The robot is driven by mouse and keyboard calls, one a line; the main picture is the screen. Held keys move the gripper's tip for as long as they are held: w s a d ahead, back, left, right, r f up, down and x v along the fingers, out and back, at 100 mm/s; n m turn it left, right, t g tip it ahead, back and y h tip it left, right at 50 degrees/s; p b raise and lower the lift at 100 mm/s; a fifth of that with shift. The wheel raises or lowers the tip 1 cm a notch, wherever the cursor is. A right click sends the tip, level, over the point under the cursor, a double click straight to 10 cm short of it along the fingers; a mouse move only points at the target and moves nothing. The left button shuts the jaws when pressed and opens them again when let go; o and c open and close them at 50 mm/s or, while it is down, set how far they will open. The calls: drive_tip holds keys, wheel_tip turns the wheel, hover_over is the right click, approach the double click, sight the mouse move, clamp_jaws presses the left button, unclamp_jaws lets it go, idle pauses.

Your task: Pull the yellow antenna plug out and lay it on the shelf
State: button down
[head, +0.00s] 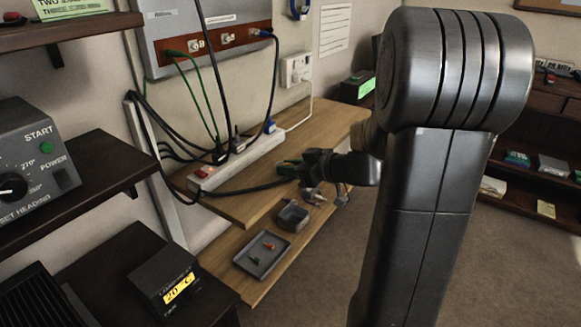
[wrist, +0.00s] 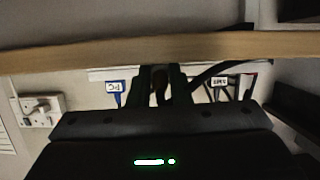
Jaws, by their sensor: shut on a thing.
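My gripper (head: 289,168) is over the upper wooden shelf (head: 240,207), right of the white power strip (head: 240,162). In the wrist view its two fingers (wrist: 161,80) are shut on a small dark brownish thing (wrist: 160,88), mostly hidden between them. A black cable (head: 245,190) runs from the strip's left side to the gripper. I cannot tell whether the held thing is the antenna plug; no yellow plug shows clearly in either view. The wall panel (head: 215,42) has green, black and blue leads.
Plugs with black cables and a blue plug (head: 269,125) stand in the strip. A grey tray (head: 262,255) with small red and green parts and a dark box (head: 293,215) are on the lower shelf. A white wall socket (head: 297,69) is behind.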

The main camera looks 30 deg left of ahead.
drive_tip(key=c, duration=1.3)
unclamp_jaws()
drive_tip(key=shift+d+f, duration=0.15)
drive_tip(key=shift+f, duration=0.35)
drive_tip(key=shift+s+r, duration=0.1)
drive_tip(key=shift+r, duration=0.05)
drive_tip(key=shift+s+a+r, duration=0.1)
drive_tip(key=shift+a+r, duration=0.15)
drive_tip(key=shift+r, duration=0.35)
drive_tip(key=shift+d+r, duration=0.1)
drive_tip(key=shift+r, duration=0.95)
drive_tip(key=shift+o, duration=0.6)
drive_tip(key=shift+w, duration=0.2)
drive_tip(key=o, duration=0.5)
drive_tip(key=shift+c, duration=0.2)
